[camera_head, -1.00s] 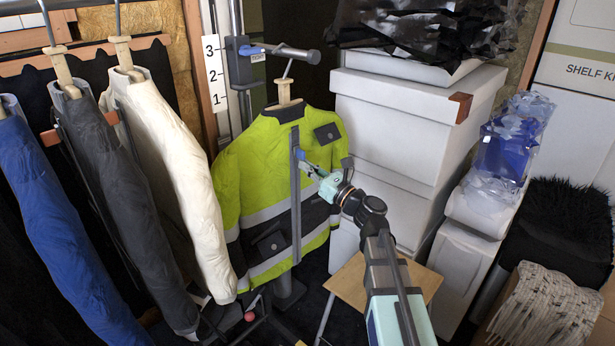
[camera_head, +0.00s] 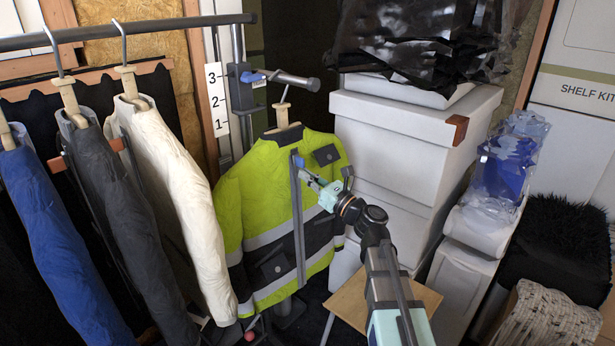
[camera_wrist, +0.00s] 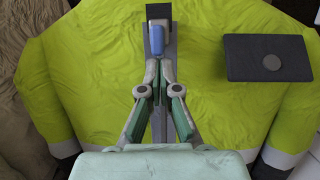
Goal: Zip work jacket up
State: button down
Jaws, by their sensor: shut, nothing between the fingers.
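The yellow and dark work jacket (camera_head: 250,205) hangs upright on a wooden hanger (camera_head: 282,115). A grey zip strip (camera_head: 298,235) runs down its front and also shows in the wrist view (camera_wrist: 172,25). The blue zip pull (camera_head: 299,162) is near the strip's upper end, just below a dark block (camera_wrist: 158,11) in the wrist view. My gripper (camera_wrist: 157,77) is shut and empty in front of the strip. Its fingertips are right below the blue pull (camera_wrist: 157,43) in the wrist view; I cannot tell whether they touch it. The fingers cover part of the strip.
Blue, grey and white garments (camera_head: 170,190) hang from a rail (camera_head: 130,32) on the left. White boxes (camera_head: 395,140) are stacked right of the jacket. A small wooden table (camera_head: 350,305) stands below my arm. A clamp stand (camera_head: 245,80) is behind the jacket.

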aim_at(295, 180)
notch_tip(295, 180, down, 4)
jog(key=b, duration=0.2)
jog(key=shift+f+b, duration=0.25)
jog(key=shift+b, duration=0.1)
jog(key=r+v, duration=0.1)
jog(key=v, duration=0.8)
jog(key=s+f+n+g+h, duration=0.2)
jog(key=s+f+n+g, duration=0.3)
jog(key=f, duration=0.7)
jog(key=s+a+f+n+g+h+p, duration=0.1)
jog(key=s+f+n+g+h, duration=0.25)
jog(key=f+n, duration=0.6)
jog(key=s+f+n+g+h, duration=0.25)
jog(key=s+f+n, duration=0.2)
jog(key=f, duration=1.05)
jog(key=s+d+f+n+g+h+p, duration=0.25)
jog(key=s+f+n+g, duration=0.4)
jog(key=s+f, duration=0.9)
jog(key=s+d+f+n+g+h+p, duration=0.1)
jog(key=s+f+g+h, duration=0.1)
jog(key=s, duration=0.8)
jog(key=s+d+f+n+g+h+p, duration=0.1)
jog(key=s+f+g, duration=0.1)
jog(key=s, duration=0.8)
jog(key=shift+f+h, duration=0.3)
jog(key=shift+h, duration=0.05)
